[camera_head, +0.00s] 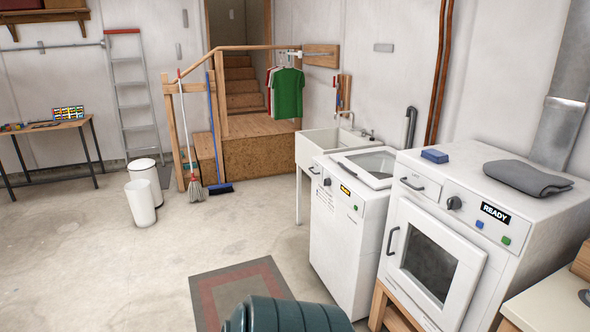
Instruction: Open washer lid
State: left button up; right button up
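The white top-loading washer (345,235) stands right of the middle, between the sink and the dryer. Its lid (372,165) is on top, a white frame around a grey see-through pane, and looks to lie flat and closed. The washer's front carries a dark knob, a yellow-lettered display (346,190) and a green button. Neither of my grippers shows in the view.
A white dryer (465,225) with a shut glass door stands right of the washer; a blue block (434,156) and folded grey cloth (527,179) lie on it. A dark green ribbed object (285,316) is low in front. Floor at left is mostly clear.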

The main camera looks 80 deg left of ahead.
aim_at(342, 160)
jog(key=j+u, duration=0.1)
jog(key=u, duration=2.25)
